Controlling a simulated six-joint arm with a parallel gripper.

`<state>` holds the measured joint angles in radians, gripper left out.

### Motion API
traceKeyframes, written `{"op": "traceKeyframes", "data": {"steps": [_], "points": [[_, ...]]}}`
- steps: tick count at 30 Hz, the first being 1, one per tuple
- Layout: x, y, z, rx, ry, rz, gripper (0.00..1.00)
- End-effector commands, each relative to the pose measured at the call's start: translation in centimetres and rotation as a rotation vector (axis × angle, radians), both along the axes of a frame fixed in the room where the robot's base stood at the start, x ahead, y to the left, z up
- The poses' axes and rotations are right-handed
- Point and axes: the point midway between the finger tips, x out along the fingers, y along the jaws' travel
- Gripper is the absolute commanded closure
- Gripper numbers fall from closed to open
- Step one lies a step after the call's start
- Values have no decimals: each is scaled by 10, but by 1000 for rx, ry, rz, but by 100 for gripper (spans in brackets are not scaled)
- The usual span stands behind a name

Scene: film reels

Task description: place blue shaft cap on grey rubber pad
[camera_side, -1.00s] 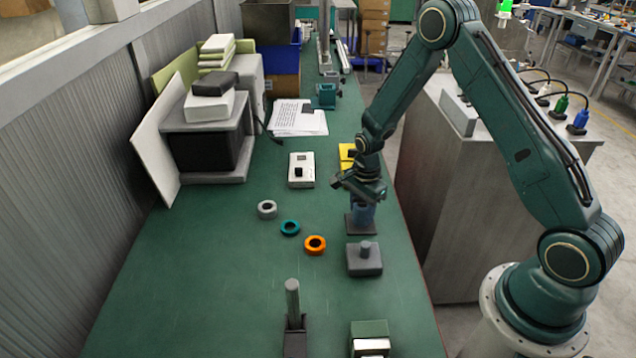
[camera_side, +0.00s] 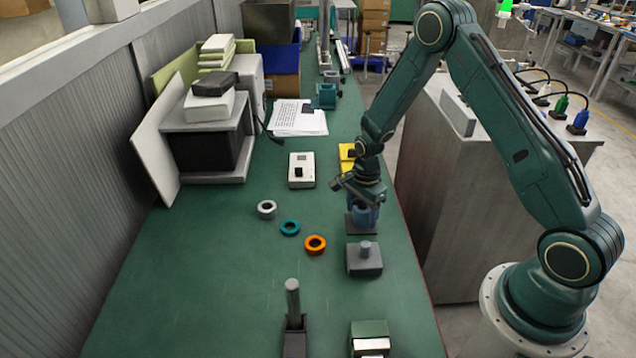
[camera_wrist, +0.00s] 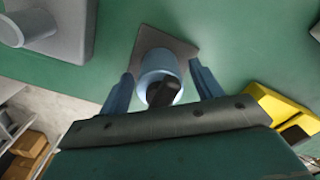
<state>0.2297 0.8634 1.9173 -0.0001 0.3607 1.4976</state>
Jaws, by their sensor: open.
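The blue shaft cap (camera_wrist: 157,68) is a short, light blue cylinder with a dark opening. In the wrist view it appears to stand upright on the grey rubber pad (camera_wrist: 182,47), a dark square on the green bench. The pad also shows in the side view (camera_side: 353,230), partly hidden under my gripper. My gripper (camera_wrist: 162,82) is open, its blue fingers on either side of the cap with visible gaps. In the side view my gripper (camera_side: 363,214) is low over the pad and its fingers largely hide the cap.
A grey block with a peg (camera_side: 365,260) stands just in front of the pad. Orange (camera_side: 315,245), teal (camera_side: 290,228) and grey (camera_side: 267,209) rings lie to the left. A yellow object (camera_side: 347,153) and a white box (camera_side: 301,170) are behind. The bench's left front is clear.

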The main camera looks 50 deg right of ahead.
Motion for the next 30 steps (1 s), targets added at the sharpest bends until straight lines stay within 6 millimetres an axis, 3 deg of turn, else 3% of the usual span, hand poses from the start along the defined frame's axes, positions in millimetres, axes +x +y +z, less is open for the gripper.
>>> {"op": "traceKeyframes", "data": {"steps": [11, 30], "points": [[1, 0, 24, 0, -3, 0, 35], [1, 0, 112, 0, -3, 0, 35]]}}
